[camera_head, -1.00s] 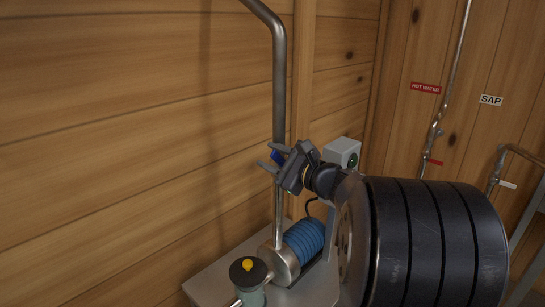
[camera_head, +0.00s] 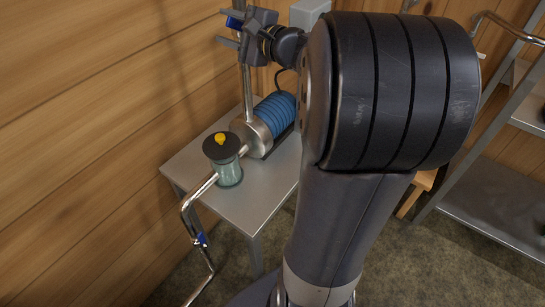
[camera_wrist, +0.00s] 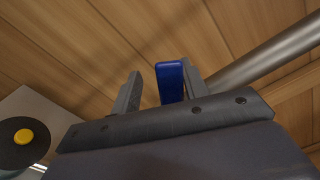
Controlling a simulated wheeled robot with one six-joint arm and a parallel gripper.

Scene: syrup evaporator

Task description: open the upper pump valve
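The upper pump valve's blue handle (camera_head: 234,22) is on the vertical steel pipe (camera_head: 246,88) above the pump (camera_head: 252,134). My gripper (camera_head: 225,27) is level with the handle at the pipe, near the top edge of the head view. In the wrist view, the blue handle (camera_wrist: 170,82) stands between the two fingers of my gripper (camera_wrist: 160,90). It is close to the right finger, with a clear gap to the left one. The gripper is open. The valve body is hidden.
A filter jar (camera_head: 223,160) with a black lid and yellow knob stands beside the pump on a metal table (camera_head: 180,166). A lower blue handle (camera_head: 202,239) is on the bent pipe in front. The wooden wall (camera_head: 90,110) is close behind the pipe.

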